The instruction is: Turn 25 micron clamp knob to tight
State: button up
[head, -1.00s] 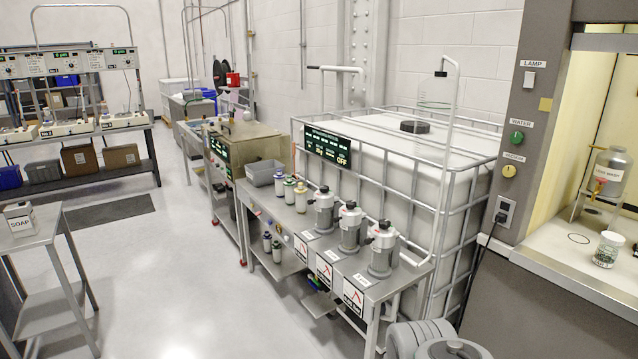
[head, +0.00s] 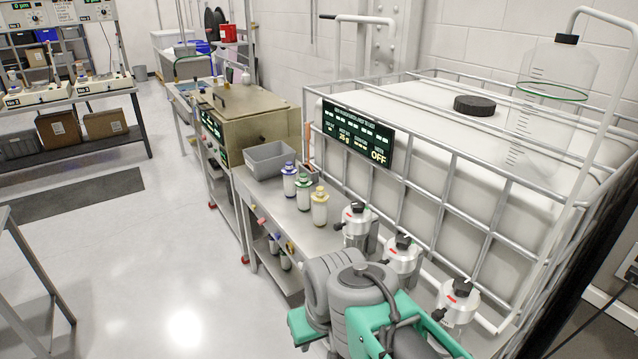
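Three grey-and-white canisters with black top knobs stand in a row along the bench by the wall. The left knob (head: 357,207), middle knob (head: 403,241) and right knob (head: 461,287) each have a red mark beside them. I cannot read which one is 25 micron; the front labels are hidden behind my arm. My grey and teal arm fills the bottom centre, in front of the canisters. No gripper fingers can be made out, and no contact with a knob is visible.
A white caged tank (head: 440,130) stands behind the canisters, with a black display (head: 357,138) on its cage. Several small bottles (head: 304,190) and a grey bin (head: 270,160) sit on the bench's far end.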

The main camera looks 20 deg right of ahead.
aim_at(358, 206)
jog(key=u, duration=0.35)
jog(key=i, duration=1.7)
jog(key=u, duration=0.25)
